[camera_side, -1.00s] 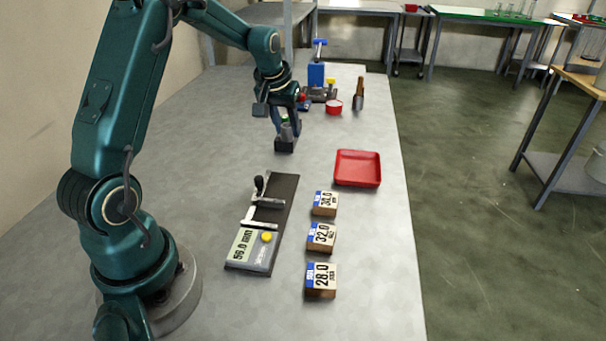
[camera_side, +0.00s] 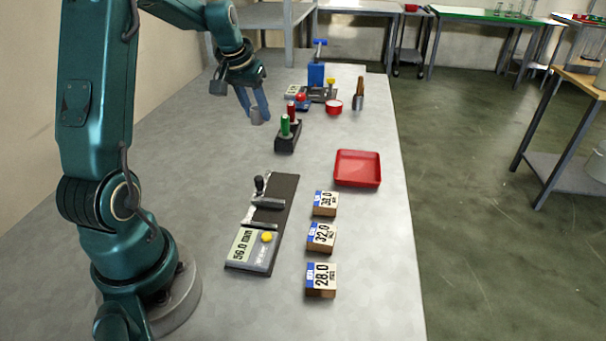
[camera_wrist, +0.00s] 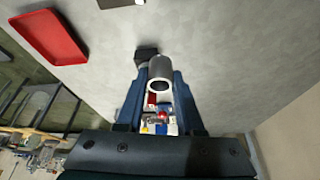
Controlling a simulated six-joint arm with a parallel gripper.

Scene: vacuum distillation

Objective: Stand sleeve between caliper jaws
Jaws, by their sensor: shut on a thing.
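My gripper (camera_side: 254,107) is shut on a grey metal sleeve (camera_side: 257,117) and holds it above the table, left of the black stand. In the wrist view the hollow sleeve (camera_wrist: 160,72) sits between my two blue fingers (camera_wrist: 157,85), its open end facing the camera. The caliper (camera_side: 268,218) lies on the table in front, with a dark bed, two light jaws (camera_side: 265,212) and a display reading 56.0 mm. Nothing shows between its jaws. The black stand (camera_side: 287,142) holds a green and a red upright piece.
A red tray (camera_side: 357,168) lies right of the caliper. Several numbered blocks (camera_side: 320,236) stand in a row beside the caliper. A red cup (camera_side: 333,107), a blue device (camera_side: 316,75) and other tools are farther back. The table between stand and caliper is clear.

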